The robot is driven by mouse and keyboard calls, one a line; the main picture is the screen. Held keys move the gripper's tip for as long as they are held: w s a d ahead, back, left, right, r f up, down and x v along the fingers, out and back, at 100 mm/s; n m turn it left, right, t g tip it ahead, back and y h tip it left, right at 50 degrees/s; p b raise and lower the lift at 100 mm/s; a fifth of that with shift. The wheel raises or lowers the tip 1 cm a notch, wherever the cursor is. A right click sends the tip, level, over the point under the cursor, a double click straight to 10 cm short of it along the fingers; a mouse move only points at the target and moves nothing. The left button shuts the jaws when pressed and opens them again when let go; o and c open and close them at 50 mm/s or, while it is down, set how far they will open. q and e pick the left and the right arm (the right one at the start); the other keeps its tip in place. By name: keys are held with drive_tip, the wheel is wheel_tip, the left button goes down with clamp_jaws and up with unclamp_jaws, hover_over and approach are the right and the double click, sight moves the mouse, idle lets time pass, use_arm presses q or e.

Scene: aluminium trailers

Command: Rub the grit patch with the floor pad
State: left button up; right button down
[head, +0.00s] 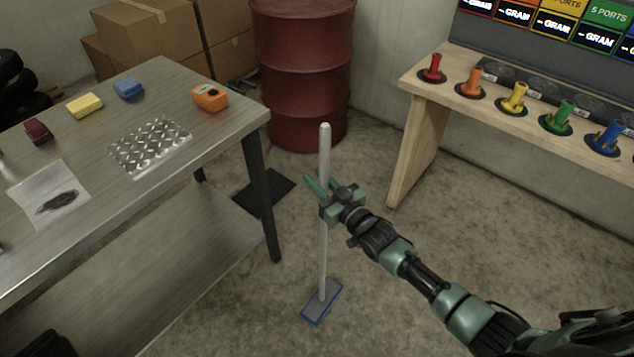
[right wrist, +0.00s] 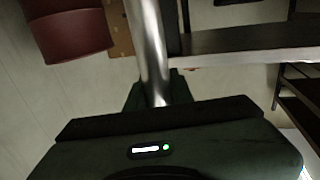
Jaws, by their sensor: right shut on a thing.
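The floor pad (head: 318,312) is a small blue-edged grey rectangle lying on the concrete floor, with a pale, nearly upright pole (head: 323,255) rising from it. My right gripper (head: 324,195) is shut around the pole's upper half. The pole also shows in the right wrist view (right wrist: 150,50), running into the jaws. A dark flat square (head: 262,194) lies on the floor to the left of the pad and farther back, partly behind a table leg. It may be the grit patch; its texture cannot be told. The pad is apart from it. My left gripper is not in view.
A metal table (head: 215,125) on the left carries several small blocks, a dimpled sheet (head: 150,147) and a white sheet with a dark smudge (head: 57,202). A red drum (head: 303,70) stands behind. A wooden bench (head: 425,120) with coloured pegs is at right. Floor around the pad is clear.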

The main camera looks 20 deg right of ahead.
wheel_tip(320, 180, up, 4)
drive_tip(key=shift+f+p, duration=0.1)
drive_tip(key=shift+p, duration=1)
drive_tip(key=shift+a, duration=0.15)
